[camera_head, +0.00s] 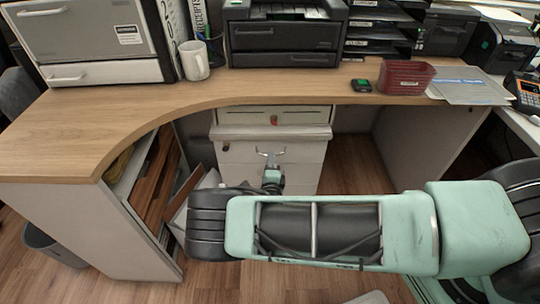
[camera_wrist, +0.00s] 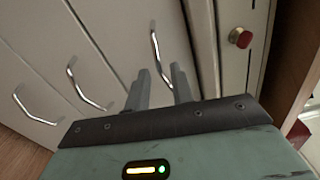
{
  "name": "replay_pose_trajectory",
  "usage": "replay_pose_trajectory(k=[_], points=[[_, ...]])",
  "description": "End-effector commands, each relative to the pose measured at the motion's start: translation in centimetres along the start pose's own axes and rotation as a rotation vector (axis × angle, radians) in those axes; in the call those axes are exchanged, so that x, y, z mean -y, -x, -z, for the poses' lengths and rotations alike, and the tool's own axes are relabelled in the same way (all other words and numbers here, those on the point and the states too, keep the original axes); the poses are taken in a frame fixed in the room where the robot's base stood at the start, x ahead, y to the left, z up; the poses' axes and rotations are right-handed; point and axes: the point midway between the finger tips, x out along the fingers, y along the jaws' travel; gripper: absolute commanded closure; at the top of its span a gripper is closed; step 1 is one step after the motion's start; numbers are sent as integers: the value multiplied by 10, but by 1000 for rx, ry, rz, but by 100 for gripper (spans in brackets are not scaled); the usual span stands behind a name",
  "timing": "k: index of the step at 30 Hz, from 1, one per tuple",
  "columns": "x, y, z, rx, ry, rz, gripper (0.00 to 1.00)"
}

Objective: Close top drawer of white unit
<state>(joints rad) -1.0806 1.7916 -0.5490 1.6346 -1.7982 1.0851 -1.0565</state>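The white unit (camera_head: 305,160) stands under the counter, with a stack of drawer fronts. Its top drawer front (camera_wrist: 178,25) carries a metal bar handle (camera_wrist: 155,52) in the wrist view. Lower handles (camera_wrist: 88,88) show to the left there, as that view is turned sideways. A pale ledge (camera_head: 310,132) runs above the drawer fronts in the head view; I cannot tell how far the top drawer stands out. My gripper (camera_head: 270,153) is in front of the upper drawers, its two fingers (camera_wrist: 160,82) apart with nothing between them. Contact with the front cannot be told.
A red knob (camera_wrist: 240,38) sits on the panel above the drawers. The wooden counter (camera_head: 150,97) overhangs the unit. An open side shelf (camera_head: 155,185) and a box (camera_head: 190,200) stand left. A waste bin (camera_head: 55,247) is at far left. Floor is clear right of the unit.

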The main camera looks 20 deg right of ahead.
Motion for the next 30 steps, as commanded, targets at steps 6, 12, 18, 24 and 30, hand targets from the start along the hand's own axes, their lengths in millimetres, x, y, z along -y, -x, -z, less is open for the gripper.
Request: replay_pose_trajectory(k=[6, 12, 18, 24, 30], points=[[1, 54, -2, 6, 2, -1, 76], [1, 98, -2, 5, -1, 0, 76], [1, 127, -1, 3, -1, 1, 76], [1, 136, -1, 2, 0, 2, 76], [1, 136, -1, 2, -1, 2, 76]])
